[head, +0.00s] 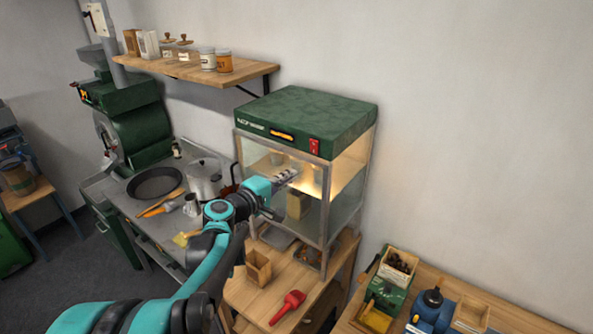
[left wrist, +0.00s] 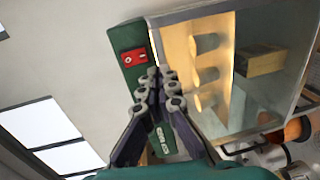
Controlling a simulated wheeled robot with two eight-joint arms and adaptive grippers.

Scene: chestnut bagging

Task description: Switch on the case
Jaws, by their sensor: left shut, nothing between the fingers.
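The case (head: 306,116) has a green top, glass walls and a metal frame, and stands on a wooden table. Its inside glows warm yellow. A red switch (head: 314,146) sits at the right end of the green front; it also shows in the left wrist view (left wrist: 133,56). My left gripper (head: 291,176) is shut and empty, in front of the case's upper glass, left of and below the switch in the head view. In the left wrist view its fingertips (left wrist: 163,76) appear close beside the switch; I cannot tell whether they touch anything. My right gripper is not in view.
A wooden box (head: 258,268) and a red scoop (head: 288,307) lie on the table below the case. A pan (head: 155,183) and pot (head: 204,178) stand on the counter at left. A shelf (head: 200,69) with jars hangs above. A chestnut box (head: 398,266) is at right.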

